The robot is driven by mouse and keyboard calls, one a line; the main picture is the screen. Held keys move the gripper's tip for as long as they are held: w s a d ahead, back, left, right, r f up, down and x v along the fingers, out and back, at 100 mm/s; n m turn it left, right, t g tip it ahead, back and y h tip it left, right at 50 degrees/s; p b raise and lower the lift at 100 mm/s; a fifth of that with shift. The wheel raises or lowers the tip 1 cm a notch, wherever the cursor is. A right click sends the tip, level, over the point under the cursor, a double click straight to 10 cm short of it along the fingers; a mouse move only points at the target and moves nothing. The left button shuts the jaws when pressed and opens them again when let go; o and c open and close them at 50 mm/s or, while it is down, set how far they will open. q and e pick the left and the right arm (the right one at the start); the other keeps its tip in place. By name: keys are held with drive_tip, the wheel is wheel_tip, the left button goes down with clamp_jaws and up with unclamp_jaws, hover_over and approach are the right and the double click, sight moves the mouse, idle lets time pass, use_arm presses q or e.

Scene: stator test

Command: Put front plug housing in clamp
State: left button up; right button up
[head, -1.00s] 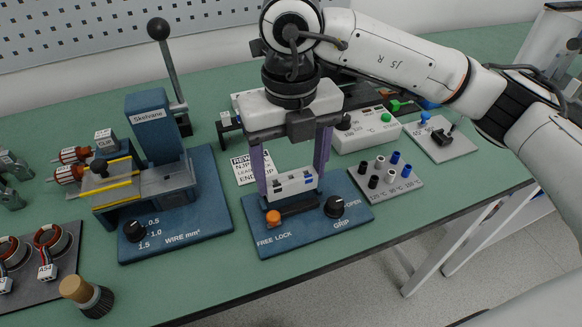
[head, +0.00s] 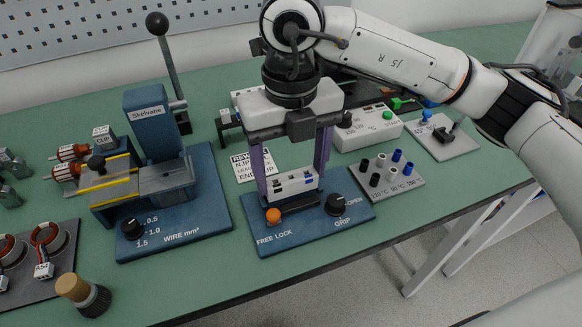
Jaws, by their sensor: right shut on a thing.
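A white plug housing (head: 292,184) with small dark slots and a blue patch on its front sits at the clamp (head: 318,226), a blue base marked FREE, LOCK, GRIP and OPEN. My right gripper (head: 292,180) comes down from above, its two purple fingers shut on the housing's left and right ends. The housing is level and low over the base. I cannot tell whether it is fully seated, as the seat is hidden behind it. The clamp has an orange knob with a dark lever (head: 273,216) and a black knob (head: 335,204). My left gripper is not in view.
A blue wire stripping machine (head: 150,125) with a tall lever stands left of the clamp. A grey board with white, black and blue plugs (head: 388,174) lies on the right, and a control box (head: 367,134) behind. A wooden-topped brush (head: 84,294) stands front left.

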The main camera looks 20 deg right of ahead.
drive_tip(key=shift+f+b, duration=0.35)
drive_tip(key=shift+b, duration=0.05)
drive_tip(key=shift+f, duration=0.1)
idle(0.6)
drive_tip(key=shift+f+b, duration=0.1)
drive_tip(key=shift+b, duration=0.2)
drive_tip(key=shift+f, duration=0.1)
drive_tip(key=shift+f+b, duration=0.2)
drive_tip(key=shift+b, duration=0.15)
drive_tip(key=o, duration=1.1)
